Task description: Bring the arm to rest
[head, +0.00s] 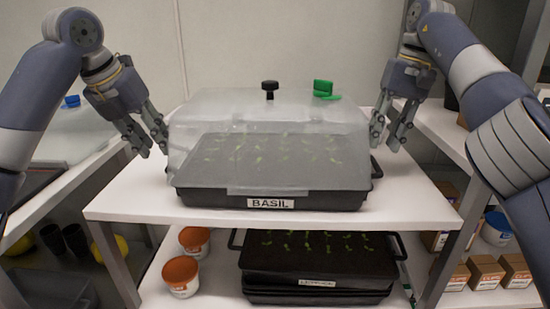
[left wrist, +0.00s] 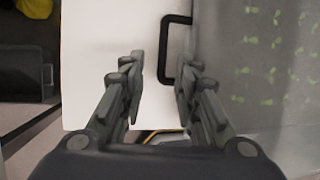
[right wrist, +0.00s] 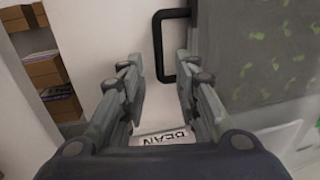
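My left gripper (head: 150,138) is open and empty, just left of the covered basil tray. In the left wrist view its fingers (left wrist: 160,85) are apart, with the tray's black side handle (left wrist: 167,48) beyond them, not grasped. My right gripper (head: 393,135) is open and empty, just right of the tray. In the right wrist view its fingers (right wrist: 163,85) are apart near the other black handle (right wrist: 158,50). The black tray (head: 330,200), labelled BASIL, stands on the white shelf under a clear dome (head: 215,110) with seedlings inside.
A second seedling tray (head: 320,262) sits on the lower shelf beside two orange-lidded tubs (head: 181,272). Small cartons (head: 485,270) stand at lower right. White shelf surface (head: 410,200) is bare at the tray's right.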

